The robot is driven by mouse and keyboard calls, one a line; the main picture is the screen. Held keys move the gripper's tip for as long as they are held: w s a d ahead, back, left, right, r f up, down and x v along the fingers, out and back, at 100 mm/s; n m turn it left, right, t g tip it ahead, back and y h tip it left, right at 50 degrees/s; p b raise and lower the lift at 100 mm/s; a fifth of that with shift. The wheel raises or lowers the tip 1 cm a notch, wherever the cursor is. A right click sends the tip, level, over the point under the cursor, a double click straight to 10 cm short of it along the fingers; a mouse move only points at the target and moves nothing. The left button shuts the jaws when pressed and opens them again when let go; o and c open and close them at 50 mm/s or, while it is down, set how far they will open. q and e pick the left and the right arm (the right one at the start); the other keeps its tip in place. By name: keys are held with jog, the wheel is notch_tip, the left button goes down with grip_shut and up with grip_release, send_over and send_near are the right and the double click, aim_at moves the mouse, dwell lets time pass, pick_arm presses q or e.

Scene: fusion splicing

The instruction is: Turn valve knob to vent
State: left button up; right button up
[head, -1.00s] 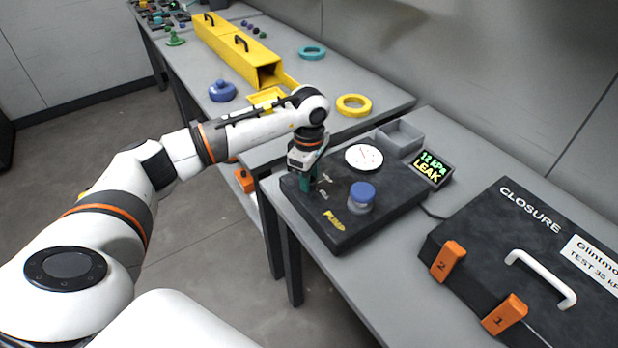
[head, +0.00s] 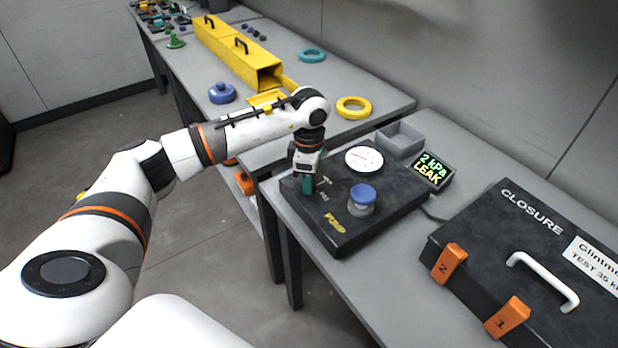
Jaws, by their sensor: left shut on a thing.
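My left gripper (head: 308,182) points down over the left part of the black pump panel (head: 385,208) and is shut on a teal-green valve knob (head: 307,186). The fingers hide much of the knob, and the small markings beside it are too small to read. A round white gauge (head: 363,159) and a blue-capped knob (head: 361,198) sit on the same panel, to the right of the gripper. A small display (head: 433,169) behind the panel reads "2 kPa LEAK". My right gripper is not in view.
A black closure case (head: 540,265) with orange latches (head: 449,263) and a white handle stands at the right. A grey open bin (head: 400,138) is behind the panel. The farther table holds a yellow ring (head: 353,107), a long yellow box (head: 235,50) and a blue object (head: 222,93).

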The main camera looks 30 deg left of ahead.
pick_arm(q)
jog(key=o, duration=1)
jog(key=shift+r, duration=0.1)
notch_tip(320, 180, up, 12)
jog(key=shift+f+b, duration=0.1)
jog(key=shift+b, duration=0.45)
